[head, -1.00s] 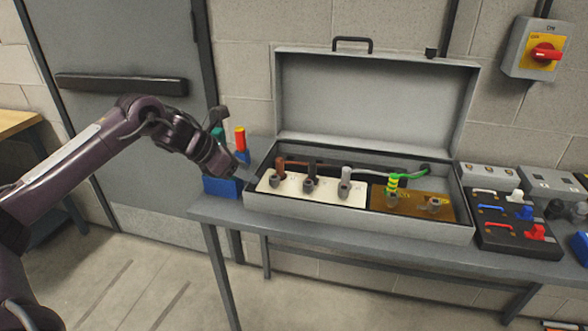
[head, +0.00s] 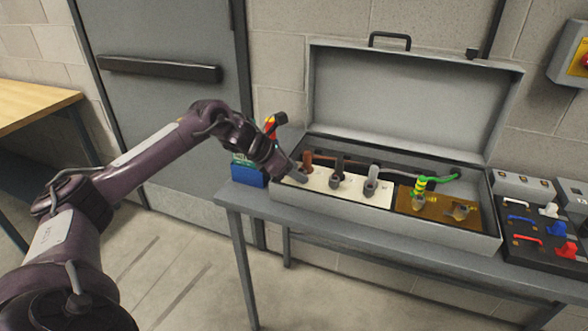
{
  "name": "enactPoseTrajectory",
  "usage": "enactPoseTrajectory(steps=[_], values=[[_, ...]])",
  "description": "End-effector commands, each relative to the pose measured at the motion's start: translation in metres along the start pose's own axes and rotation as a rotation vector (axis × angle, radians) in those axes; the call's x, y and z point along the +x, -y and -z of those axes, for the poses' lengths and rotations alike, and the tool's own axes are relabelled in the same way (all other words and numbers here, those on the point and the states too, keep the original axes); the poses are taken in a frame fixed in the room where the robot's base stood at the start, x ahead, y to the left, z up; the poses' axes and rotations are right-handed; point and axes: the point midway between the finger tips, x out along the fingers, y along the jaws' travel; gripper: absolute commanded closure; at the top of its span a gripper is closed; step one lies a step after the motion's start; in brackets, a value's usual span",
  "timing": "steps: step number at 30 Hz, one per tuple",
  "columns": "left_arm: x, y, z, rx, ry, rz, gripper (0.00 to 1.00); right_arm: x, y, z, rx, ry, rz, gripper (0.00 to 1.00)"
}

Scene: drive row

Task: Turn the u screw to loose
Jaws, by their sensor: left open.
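An open grey case holds a white terminal block (head: 350,197) with a row of three screw terminals. The leftmost terminal, where the brown wire (head: 307,161) enters, is the likely u screw; its lettering is too small to read. My left gripper (head: 296,175) is open, reaching in from the left over the case's near left wall. Its tips are at the leftmost screw and mostly hide it; I cannot tell whether they touch it. The middle screw (head: 335,181) and right screw (head: 370,187) are clear of the gripper. My right gripper is out of view.
A brown board (head: 437,206) with a green-yellow wire (head: 420,187) sits right of the block. A blue holder (head: 246,174) with tools stands left of the case, close behind my gripper. The raised lid (head: 410,105) stands behind. A black panel (head: 525,225) with coloured parts lies right.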

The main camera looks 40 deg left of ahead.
Motion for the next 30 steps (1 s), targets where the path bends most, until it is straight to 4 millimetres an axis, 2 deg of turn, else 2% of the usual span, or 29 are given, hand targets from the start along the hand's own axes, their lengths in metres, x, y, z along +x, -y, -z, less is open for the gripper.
enactPoseTrajectory(steps=[1,10,20,30], values=[[0.0,0.0,0.0,0.0,0.0,0.0,0.51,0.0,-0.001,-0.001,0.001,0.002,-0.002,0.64],[0.0,0.0,0.0,0.0,0.0,0.0,0.89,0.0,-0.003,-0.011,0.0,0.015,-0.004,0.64],[0.0,0.001,0.001,-0.035,-0.001,-0.036,0.9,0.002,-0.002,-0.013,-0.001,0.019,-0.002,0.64],[0.0,0.007,-0.001,-0.202,0.001,-0.204,0.9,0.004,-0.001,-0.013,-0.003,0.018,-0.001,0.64]])
